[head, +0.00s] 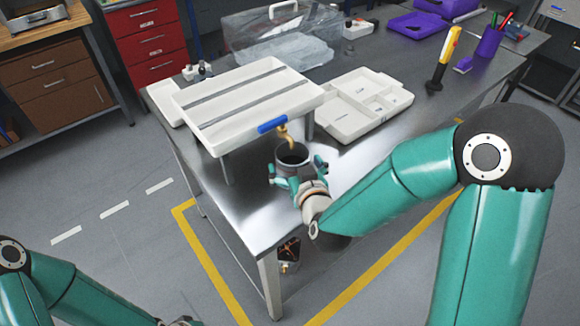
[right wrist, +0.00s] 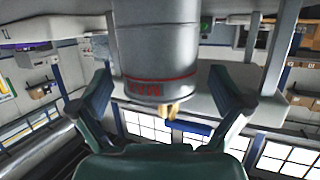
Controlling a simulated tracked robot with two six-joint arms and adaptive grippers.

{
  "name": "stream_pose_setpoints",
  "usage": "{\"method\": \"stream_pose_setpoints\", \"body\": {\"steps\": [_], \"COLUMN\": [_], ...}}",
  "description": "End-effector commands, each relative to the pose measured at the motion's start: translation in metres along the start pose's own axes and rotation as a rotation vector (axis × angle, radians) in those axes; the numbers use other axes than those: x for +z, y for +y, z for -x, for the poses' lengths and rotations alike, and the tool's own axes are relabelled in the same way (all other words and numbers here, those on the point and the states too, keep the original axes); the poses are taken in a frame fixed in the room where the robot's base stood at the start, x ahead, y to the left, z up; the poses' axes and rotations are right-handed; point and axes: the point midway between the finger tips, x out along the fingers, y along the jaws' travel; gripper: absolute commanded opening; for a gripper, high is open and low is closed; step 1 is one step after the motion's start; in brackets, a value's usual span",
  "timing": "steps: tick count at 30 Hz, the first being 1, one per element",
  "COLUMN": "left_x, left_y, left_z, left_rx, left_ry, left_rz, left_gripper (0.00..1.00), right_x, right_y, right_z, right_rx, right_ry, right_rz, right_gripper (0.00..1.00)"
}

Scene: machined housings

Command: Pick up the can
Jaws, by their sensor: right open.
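The can (head: 293,157) is a grey, open-topped cylinder with a dark inside. It stands near the front edge of the metal table, below a brass tap. My right gripper (head: 297,174) is open, with one finger on either side of the can. In the right wrist view the can (right wrist: 158,45) shows large, with a red band and red lettering, and appears upside down. The fingers of my right gripper (right wrist: 162,100) are spread wide there, and gaps show between them and the can. My left arm enters the head view at lower left; its gripper is cut off.
The brass tap (head: 284,137) with a blue handle (head: 272,125) hangs close over the can. A raised white tray (head: 245,100) stands behind it. White divided trays (head: 355,117), a clear box (head: 275,40) and a purple pen cup (head: 489,42) share the table (head: 250,200).

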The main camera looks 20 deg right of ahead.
Motion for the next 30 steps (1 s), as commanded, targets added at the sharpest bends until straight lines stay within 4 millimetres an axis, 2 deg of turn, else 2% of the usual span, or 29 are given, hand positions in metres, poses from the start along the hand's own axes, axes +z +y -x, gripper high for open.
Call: {"method": "stream_pose_setpoints", "body": {"steps": [3,6,14,25,30], "left_x": [0.000,0.000,0.000,0.000,0.000], "left_y": [0.002,0.002,0.002,0.002,0.002], "left_z": [0.006,0.007,0.006,0.006,0.006], "left_rx": [0.000,0.000,0.000,0.000,0.000], "left_ry": [0.000,0.000,0.000,0.000,0.000], "left_rz": [0.000,0.000,0.000,0.000,0.000], "left_gripper": [0.00,0.00,0.00,0.00,0.00], "right_x": [0.000,0.001,0.002,0.001,0.001], "right_y": [0.001,0.001,0.000,0.000,0.000], "right_z": [-0.017,-0.025,-0.027,-0.027,-0.027], "right_rx": [0.001,0.001,0.000,-0.001,-0.001], "right_ry": [-0.001,-0.001,-0.001,0.000,0.001], "right_rz": [0.000,0.000,0.000,0.001,0.001], "right_gripper": [1.00,1.00,1.00,0.39,0.39]}}
